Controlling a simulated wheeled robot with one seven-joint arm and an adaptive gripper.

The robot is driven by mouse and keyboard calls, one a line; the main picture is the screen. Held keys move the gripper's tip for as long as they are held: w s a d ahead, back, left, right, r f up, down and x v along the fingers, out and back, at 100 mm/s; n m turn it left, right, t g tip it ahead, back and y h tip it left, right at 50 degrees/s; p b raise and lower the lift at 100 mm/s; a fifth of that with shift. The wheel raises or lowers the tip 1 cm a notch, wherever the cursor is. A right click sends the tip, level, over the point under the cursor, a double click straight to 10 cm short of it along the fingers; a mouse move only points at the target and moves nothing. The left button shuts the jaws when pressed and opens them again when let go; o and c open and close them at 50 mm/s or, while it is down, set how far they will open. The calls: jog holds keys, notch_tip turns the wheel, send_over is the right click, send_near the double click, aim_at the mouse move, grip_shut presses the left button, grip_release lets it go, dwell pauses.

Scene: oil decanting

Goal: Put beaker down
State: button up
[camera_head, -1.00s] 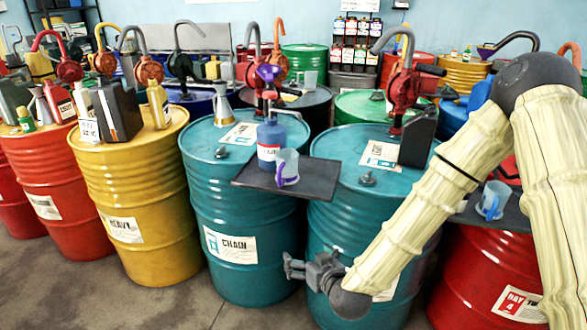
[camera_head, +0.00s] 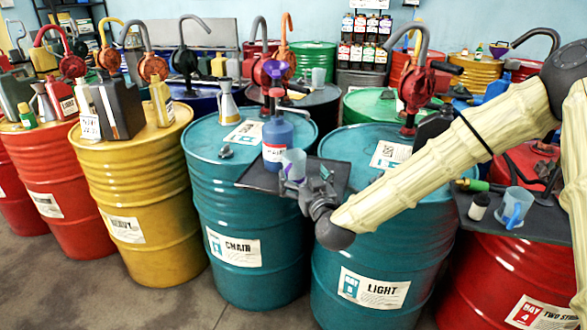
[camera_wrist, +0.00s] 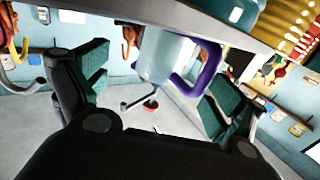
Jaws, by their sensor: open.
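A clear beaker (camera_head: 294,163) with a purple handle stands upright on the dark tray (camera_head: 258,178) between the two teal drums, in the head view. My gripper (camera_head: 318,186) is at the tray's front edge, just right of the beaker. In the wrist view the beaker (camera_wrist: 166,58) and its purple handle (camera_wrist: 204,72) show between and beyond the two spread green-padded fingers of my gripper (camera_wrist: 150,88). The fingers are open with nothing clamped between them. The gripper partly hides the handle in the head view.
A blue bottle (camera_head: 277,135) stands right behind the beaker on the tray. Another beaker with a blue handle (camera_head: 515,208) stands on a dark tray above the red drum at right. Drums with pumps crowd the back; floor shows in front.

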aim_at(298, 167)
jog(key=shift+r+p+x, duration=0.1)
jog(key=shift+p+x, duration=0.2)
jog(key=shift+x, duration=1)
jog(key=shift+r+p+x, duration=0.15)
jog(key=shift+p+x, duration=0.1)
jog(key=shift+x, duration=1.05)
jog(key=shift+a, duration=0.15)
jog(key=shift+s, duration=0.1)
jog(key=c, duration=1.6)
jog(key=shift+c, duration=0.2)
